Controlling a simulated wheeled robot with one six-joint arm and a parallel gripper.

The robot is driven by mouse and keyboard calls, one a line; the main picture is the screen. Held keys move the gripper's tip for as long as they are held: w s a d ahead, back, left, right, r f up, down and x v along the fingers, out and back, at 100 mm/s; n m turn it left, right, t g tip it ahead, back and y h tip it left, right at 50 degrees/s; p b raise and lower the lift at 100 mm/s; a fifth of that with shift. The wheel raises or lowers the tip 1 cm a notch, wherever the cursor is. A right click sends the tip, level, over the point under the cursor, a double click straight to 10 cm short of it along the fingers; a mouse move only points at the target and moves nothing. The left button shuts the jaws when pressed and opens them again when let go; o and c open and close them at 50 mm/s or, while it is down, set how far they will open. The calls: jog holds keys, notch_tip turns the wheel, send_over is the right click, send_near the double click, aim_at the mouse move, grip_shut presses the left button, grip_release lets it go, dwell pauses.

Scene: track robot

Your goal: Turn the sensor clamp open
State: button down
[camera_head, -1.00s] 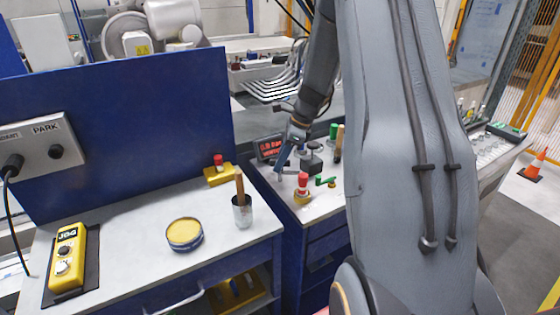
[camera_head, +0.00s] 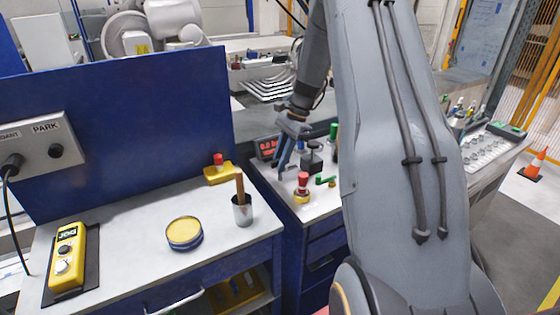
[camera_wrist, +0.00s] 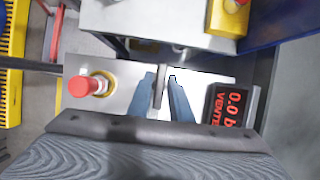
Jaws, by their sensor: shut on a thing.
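My gripper (camera_head: 283,165) is over the far bench, its blue fingers pointing down at the bench top. In the wrist view my gripper (camera_wrist: 165,95) has a finger on each side of a thin grey upright piece, which looks like the sensor clamp's lever (camera_wrist: 160,82), and is shut on it. In the head view the fingers mostly cover this piece, and the clamp's body cannot be made out. How far the lever is turned cannot be told.
A red knob on a yellow base (camera_head: 303,182) stands close to the gripper, with a green handle (camera_head: 325,180) beside it. A display reading 0.0 (camera_wrist: 232,104) is on the other side. A cup (camera_head: 242,210) and round tin (camera_head: 185,232) stand on the near bench.

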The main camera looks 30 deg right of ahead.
dwell(0.3)
jog(key=c, duration=1.6)
grip_release()
jog(key=shift+r, duration=0.1)
jog(key=b+v, duration=0.2)
jog(key=v, duration=0.5)
jog(key=shift+d+r, duration=0.15)
jog(key=shift+r, duration=0.15)
